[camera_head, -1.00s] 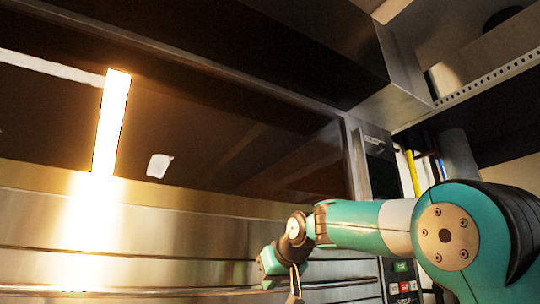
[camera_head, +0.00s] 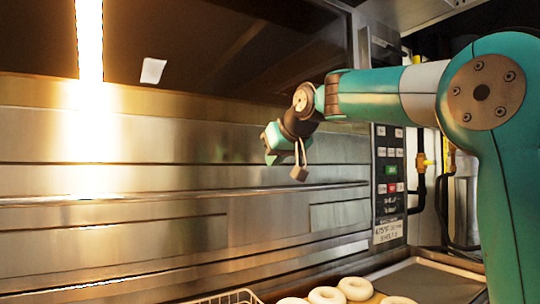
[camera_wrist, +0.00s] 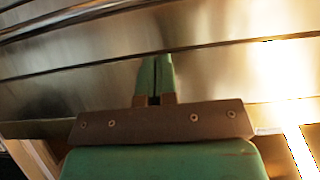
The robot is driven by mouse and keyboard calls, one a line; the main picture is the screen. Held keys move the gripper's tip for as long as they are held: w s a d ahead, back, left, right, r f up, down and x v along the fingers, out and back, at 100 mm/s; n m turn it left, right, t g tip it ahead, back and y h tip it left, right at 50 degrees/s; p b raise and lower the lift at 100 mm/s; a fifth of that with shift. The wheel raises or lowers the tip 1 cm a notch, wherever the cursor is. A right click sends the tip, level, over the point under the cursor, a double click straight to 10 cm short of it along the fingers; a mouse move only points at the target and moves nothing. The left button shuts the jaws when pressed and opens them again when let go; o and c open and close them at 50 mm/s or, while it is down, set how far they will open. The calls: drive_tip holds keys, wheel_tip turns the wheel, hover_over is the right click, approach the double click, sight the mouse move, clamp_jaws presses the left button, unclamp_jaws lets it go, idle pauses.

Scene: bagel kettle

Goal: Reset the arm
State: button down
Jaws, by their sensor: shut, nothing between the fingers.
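My gripper (camera_head: 299,173) hangs at the end of my teal arm, in front of the steel oven front, right of the middle in the head view. In the wrist view my gripper (camera_wrist: 154,62) shows its two green fingers pressed together, with nothing between them. My arm reaches in from the right with its forearm about level and the wrist bent downward. The gripper appears apart from the steel panels behind it.
A control panel (camera_head: 391,180) with buttons is on the oven's right side. Below are several pale bagels (camera_head: 355,288), a wire basket (camera_head: 228,297) and a dark tray (camera_head: 430,283). Pipes with a yellow valve (camera_head: 424,162) are at right. The space around the gripper looks clear.

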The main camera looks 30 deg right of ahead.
drive_tip(key=v, duration=0.7)
drive_tip(key=s+a+f+n+g+y+p, duration=0.25)
drive_tip(key=s+a+f, duration=0.25)
drive_tip(key=a+f, duration=0.35)
drive_tip(key=s+a+f+n+g+y+p, duration=0.15)
drive_tip(key=s+a+f+g, duration=0.25)
drive_tip(key=a+f, duration=0.4)
drive_tip(key=s+a+f+n+g+p, duration=0.1)
drive_tip(key=s+a+f+g, duration=0.1)
drive_tip(key=s+f, duration=0.4)
drive_tip(key=s+a+f+n+g, duration=0.2)
drive_tip(key=s+f, duration=0.3)
drive_tip(key=s, duration=0.5)
drive_tip(key=shift+s+a+f+g+y+p, duration=0.35)
drive_tip(key=shift+a+f+g, duration=0.1)
drive_tip(key=shift+a, duration=0.1)
